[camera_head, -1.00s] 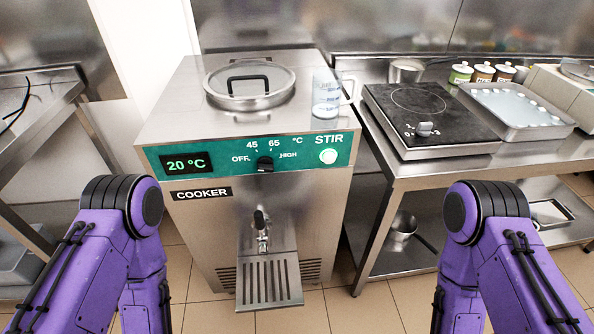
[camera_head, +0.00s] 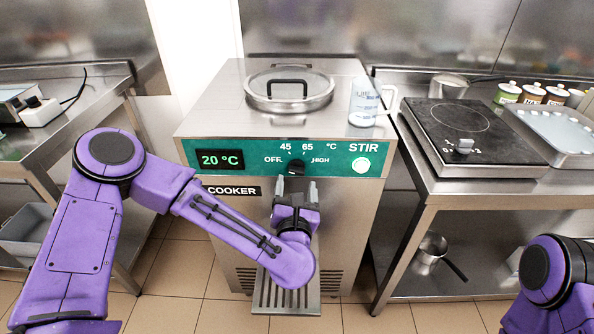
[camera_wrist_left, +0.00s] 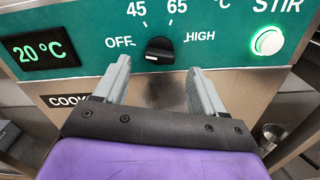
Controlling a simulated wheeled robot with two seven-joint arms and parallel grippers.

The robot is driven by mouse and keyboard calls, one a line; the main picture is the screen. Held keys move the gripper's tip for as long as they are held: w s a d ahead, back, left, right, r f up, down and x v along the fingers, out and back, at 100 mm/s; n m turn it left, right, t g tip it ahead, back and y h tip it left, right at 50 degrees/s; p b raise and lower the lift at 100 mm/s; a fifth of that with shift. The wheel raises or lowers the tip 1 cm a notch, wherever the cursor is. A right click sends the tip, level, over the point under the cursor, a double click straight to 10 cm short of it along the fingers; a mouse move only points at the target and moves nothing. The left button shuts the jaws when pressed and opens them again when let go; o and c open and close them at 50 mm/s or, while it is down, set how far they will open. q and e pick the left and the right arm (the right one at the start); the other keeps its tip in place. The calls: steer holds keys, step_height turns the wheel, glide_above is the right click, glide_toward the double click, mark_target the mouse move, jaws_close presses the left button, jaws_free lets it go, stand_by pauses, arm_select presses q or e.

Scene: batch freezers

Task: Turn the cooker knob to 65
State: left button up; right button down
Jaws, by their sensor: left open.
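The cooker (camera_head: 345,215) is a steel machine with a green panel (camera_head: 233,145). Its black knob (camera_head: 296,166) sits below the marks 45 and 65, between OFF and HIGH. In the left wrist view the knob (camera_wrist_left: 159,50) has a light mark on its left side, toward OFF. The display (camera_head: 219,159) reads 20 °C. My left gripper (camera_head: 296,185) is open just below the knob. In the left wrist view its fingers (camera_wrist_left: 158,80) are spread to either side, short of the knob and not touching it. My right gripper is out of view; only my right arm shows at lower right.
A lit STIR button (camera_head: 361,165) is right of the knob. A lidded opening (camera_head: 289,104) and a measuring jug (camera_head: 364,103) are on top. A counter with a black hob (camera_head: 461,147) stands at right. A drip tray (camera_head: 287,296) is below.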

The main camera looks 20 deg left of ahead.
mark_target(297, 174)
arm_select(q)
steer(key=p+x, duration=0.1)
steer(key=x, duration=0.3)
steer(key=shift+w+a, duration=0.15)
steer(key=shift+w, duration=0.25)
steer(key=shift+w+a, duration=0.1)
steer(key=shift+w, duration=0.3)
steer(key=c, duration=1.1)
steer(key=shift+o, duration=0.2)
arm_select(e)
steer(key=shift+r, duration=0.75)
